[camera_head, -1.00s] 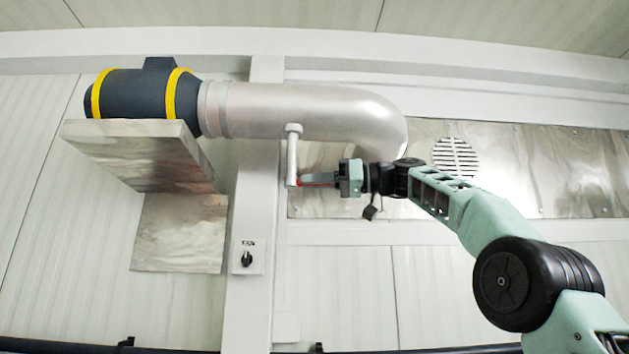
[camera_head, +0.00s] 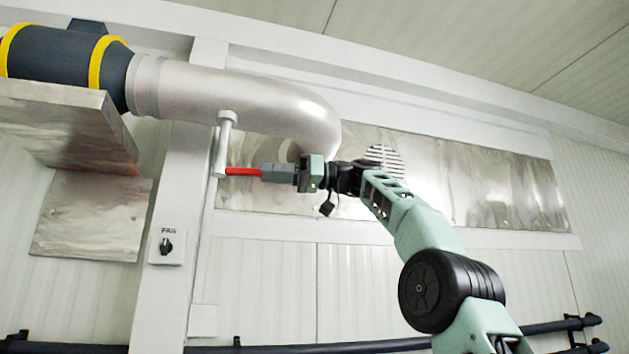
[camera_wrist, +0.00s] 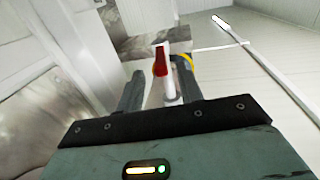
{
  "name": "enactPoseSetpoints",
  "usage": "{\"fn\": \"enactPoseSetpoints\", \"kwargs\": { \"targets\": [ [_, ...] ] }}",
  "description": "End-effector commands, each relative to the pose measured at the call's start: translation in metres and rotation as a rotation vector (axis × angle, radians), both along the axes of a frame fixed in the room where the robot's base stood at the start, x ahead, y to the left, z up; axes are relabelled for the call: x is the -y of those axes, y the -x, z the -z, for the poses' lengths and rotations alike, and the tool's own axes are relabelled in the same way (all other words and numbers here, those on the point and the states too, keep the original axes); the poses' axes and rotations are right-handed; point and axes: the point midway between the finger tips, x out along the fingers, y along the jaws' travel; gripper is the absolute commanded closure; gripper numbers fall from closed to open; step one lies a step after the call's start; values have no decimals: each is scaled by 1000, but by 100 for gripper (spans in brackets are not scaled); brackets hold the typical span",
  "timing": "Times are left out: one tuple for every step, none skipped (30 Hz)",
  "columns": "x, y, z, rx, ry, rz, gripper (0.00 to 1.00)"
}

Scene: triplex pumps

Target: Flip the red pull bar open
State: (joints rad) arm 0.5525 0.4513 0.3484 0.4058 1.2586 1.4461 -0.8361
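The red pull bar (camera_head: 243,171) sticks out sideways to the right from the lower end of a white rod (camera_head: 223,145), which hangs under the silver pipe. My gripper (camera_head: 264,171) is to the right of the rod, with its fingertips near the bar's free end. In the wrist view the red bar (camera_wrist: 161,62) shows between and beyond the two grey fingertips (camera_wrist: 160,72). The fingers are apart, with gaps on both sides of the bar. I cannot tell whether the bar's end lies between the fingers or just ahead of them.
The silver pipe (camera_head: 240,95) bends above my gripper and joins a dark cylinder (camera_head: 60,58) with yellow bands over a metal shelf (camera_head: 60,125). A fan switch (camera_head: 166,246) is on the post at lower left. A metal wall panel (camera_head: 480,185) lies behind my arm.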

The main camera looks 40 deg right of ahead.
Motion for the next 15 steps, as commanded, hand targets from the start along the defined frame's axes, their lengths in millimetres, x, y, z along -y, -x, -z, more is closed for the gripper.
{"fn": "enactPoseSetpoints", "kwargs": {
  "targets": [
    [13,6,1,1,0,5,64],
    [19,10,1,3,-1,4,64],
    [27,15,1,1,0,4,64],
    [33,18,1,1,-2,4,64],
    [39,22,1,1,-1,4,64],
    [47,26,1,1,0,4,64],
    [52,30,0,1,0,4,64],
    [57,33,0,1,0,2,64],
    [64,37,0,1,0,3,64],
    [69,40,0,1,-1,2,64],
    [73,42,0,0,-1,2,64],
    [78,45,-1,0,-1,1,64],
    [81,47,-1,0,-1,0,64],
    [84,49,-1,1,-1,0,64],
    [87,51,0,0,0,-1,64]
  ]
}}
